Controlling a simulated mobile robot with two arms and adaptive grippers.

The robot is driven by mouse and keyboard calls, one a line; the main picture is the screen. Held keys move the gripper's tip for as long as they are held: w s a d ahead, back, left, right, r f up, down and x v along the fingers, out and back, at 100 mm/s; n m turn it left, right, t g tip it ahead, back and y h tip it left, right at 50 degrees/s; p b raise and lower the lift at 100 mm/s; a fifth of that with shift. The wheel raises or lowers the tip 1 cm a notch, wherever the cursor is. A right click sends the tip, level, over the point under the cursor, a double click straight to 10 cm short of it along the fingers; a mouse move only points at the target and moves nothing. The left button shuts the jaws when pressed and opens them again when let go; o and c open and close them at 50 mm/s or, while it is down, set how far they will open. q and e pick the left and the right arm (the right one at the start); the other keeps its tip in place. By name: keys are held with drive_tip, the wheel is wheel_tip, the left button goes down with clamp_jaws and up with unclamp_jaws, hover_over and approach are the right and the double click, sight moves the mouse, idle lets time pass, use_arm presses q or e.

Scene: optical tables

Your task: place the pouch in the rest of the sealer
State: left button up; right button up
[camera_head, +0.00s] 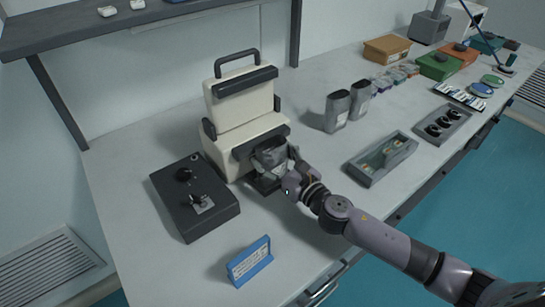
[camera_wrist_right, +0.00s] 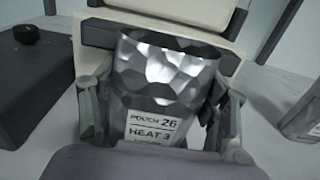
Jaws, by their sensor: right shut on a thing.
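The sealer (camera_head: 240,110) is a cream machine with dark trim and a top handle, standing on the table. My right gripper (camera_head: 272,170) is at its front. It is shut on a silvery grey pouch (camera_head: 270,155), which stands about upright against the sealer's front. In the right wrist view the pouch (camera_wrist_right: 160,85) sits between the two fingers, and its label reads "POUCH 26" and "HEAT 3". A dark ledge, perhaps the rest (camera_head: 265,184), shows beneath the pouch. I cannot tell whether the pouch touches it. My left gripper is not in view.
A dark control box (camera_head: 195,197) stands left of the sealer. A blue sign (camera_head: 249,262) stands at the front. Two more grey pouches (camera_head: 337,110) stand to the right, near a grey tray (camera_head: 382,158). Bins and small items fill the far right. Bare tabletop (camera_head: 130,180) lies at the left.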

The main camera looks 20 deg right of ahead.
drive_tip(key=shift+f, duration=0.15)
drive_tip(key=o, duration=1.8)
drive_tip(key=b+v, duration=0.3)
drive_tip(key=v, duration=0.7)
drive_tip(key=shift+s, duration=0.25)
drive_tip(key=shift+s+d+r, duration=0.1)
drive_tip(key=shift+s+d, duration=0.05)
drive_tip(key=shift+s, duration=0.2)
drive_tip(key=shift+s+d+r, duration=0.15)
drive_tip(key=shift+s, duration=0.2)
drive_tip(key=shift+s, duration=0.1)
